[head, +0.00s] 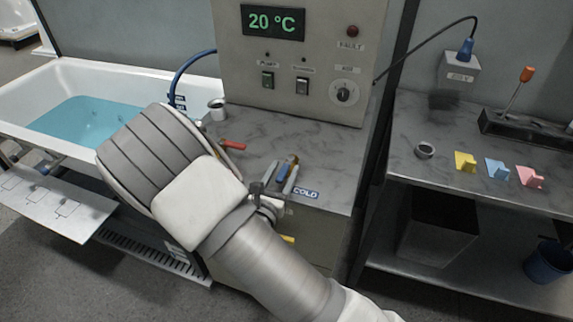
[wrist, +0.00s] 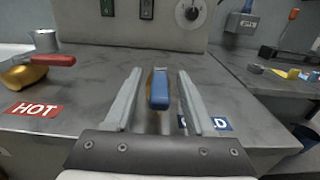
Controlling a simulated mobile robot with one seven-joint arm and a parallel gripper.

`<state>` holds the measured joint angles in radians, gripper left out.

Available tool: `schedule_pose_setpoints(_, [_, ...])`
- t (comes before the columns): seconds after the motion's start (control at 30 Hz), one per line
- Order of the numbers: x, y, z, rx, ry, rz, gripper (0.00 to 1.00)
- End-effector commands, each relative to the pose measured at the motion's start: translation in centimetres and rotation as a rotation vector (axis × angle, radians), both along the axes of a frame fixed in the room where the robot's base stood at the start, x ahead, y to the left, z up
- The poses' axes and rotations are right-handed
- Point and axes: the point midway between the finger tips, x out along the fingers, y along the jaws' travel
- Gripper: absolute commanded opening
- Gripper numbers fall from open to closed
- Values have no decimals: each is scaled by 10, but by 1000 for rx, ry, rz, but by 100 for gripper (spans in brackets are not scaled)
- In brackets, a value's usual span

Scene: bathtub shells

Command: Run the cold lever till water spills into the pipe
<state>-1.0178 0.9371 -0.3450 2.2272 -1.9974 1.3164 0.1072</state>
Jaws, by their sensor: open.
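The blue cold lever (head: 283,172) stands on the grey counter beside the blue COLD label (head: 306,193). In the wrist view the lever (wrist: 158,90) lies between the two fingers of my gripper (wrist: 160,100), with a gap on each side. My gripper (head: 275,188) is open around it, fingers pointing forward. The red hot lever (head: 232,145) is to the left, by the HOT label (wrist: 34,109). The white bathtub (head: 100,70) holds blue water (head: 85,125). A short grey cylinder (head: 217,109), possibly the pipe, stands at the counter's left edge. I see no running water.
The control panel (head: 300,50) rises behind the counter and reads 20 °C. At right, a side table (head: 440,190) carries a grey ring (head: 424,150) and yellow, blue and pink pieces. A blue bucket (head: 548,262) is below.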

Motion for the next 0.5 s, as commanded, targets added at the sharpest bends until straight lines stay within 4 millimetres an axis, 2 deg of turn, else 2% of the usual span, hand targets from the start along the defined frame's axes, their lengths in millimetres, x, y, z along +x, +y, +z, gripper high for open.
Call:
schedule_pose_setpoints(0.1, [15, -5, 0, 1, -1, -2, 55])
schedule_pose_setpoints(0.2, [21, -8, 0, 0, 1, 0, 55])
schedule_pose_setpoints(0.5, [25, -9, 0, 0, 1, 1, 55])
